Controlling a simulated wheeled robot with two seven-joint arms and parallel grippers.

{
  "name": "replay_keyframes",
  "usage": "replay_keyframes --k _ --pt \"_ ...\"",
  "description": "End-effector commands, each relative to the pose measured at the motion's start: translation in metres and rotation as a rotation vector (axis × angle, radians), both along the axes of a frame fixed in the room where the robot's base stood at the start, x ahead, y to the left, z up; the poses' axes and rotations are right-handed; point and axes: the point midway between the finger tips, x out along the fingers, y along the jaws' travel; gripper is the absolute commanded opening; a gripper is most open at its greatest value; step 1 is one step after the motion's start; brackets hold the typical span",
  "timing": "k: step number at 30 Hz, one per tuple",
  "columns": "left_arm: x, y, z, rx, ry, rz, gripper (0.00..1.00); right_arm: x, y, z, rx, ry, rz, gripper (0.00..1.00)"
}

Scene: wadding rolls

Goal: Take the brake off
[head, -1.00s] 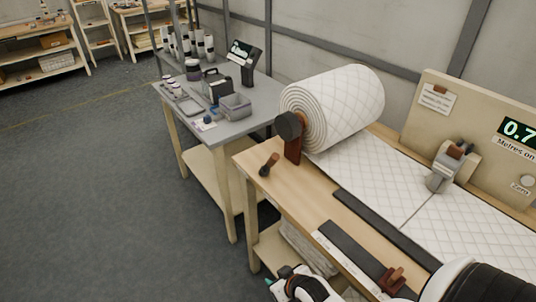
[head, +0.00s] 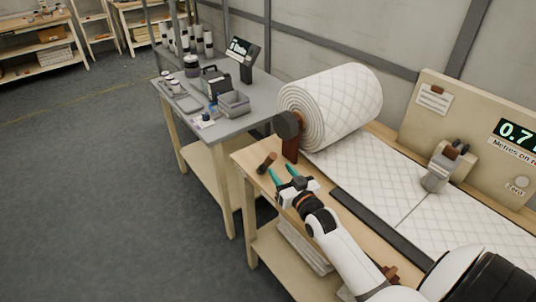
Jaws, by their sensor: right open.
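A small brown and dark lever (head: 266,163), which looks like the brake handle, stands tilted on the left end of the wooden bench (head: 248,158). It is just left of the white quilted wadding roll (head: 340,105). The roll sits on a brown bracket (head: 290,149) with a dark round end cap (head: 288,125). My right gripper (head: 283,173) is open, its two teal fingers pointing toward the lever. It looks empty, close to the lever on the right and near side. I cannot tell whether a finger touches the lever. My left gripper is not in view.
Quilted wadding (head: 385,172) runs from the roll along the bench, past a grey device (head: 440,170). A board behind carries a green display (head: 516,132). A grey side table (head: 240,115) with jars, boxes and a screen stands beyond the bench's left end.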

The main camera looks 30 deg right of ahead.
Motion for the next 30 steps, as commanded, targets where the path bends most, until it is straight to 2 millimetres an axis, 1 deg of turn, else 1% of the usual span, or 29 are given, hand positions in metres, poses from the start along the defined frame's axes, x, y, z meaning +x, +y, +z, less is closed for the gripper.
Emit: replay_keyframes --k 1,6,12,15,18,26,29,30 --pt "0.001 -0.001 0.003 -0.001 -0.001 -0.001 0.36 0.012 -0.001 0.003 0.000 -0.003 0.001 0.45" --pt "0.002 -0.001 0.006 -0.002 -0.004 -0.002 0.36 0.047 -0.004 0.002 -0.001 0.000 0.001 0.45" --pt "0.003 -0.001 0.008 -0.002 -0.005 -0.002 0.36 0.077 -0.007 0.001 -0.001 0.001 0.001 0.45" --pt "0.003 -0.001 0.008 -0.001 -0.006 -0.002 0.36 0.085 -0.008 0.000 -0.001 0.001 0.001 0.45" --pt "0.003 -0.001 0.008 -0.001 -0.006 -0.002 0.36 0.089 -0.008 0.000 -0.002 0.003 0.001 0.45" --pt "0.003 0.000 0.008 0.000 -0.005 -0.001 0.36 0.090 -0.008 -0.001 -0.001 0.003 0.001 0.45" --pt "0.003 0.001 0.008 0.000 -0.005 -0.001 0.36 0.090 -0.008 -0.001 -0.001 0.003 0.001 0.30" --pt "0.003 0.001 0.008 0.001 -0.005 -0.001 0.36 0.090 -0.008 -0.001 -0.001 0.003 0.001 0.24"
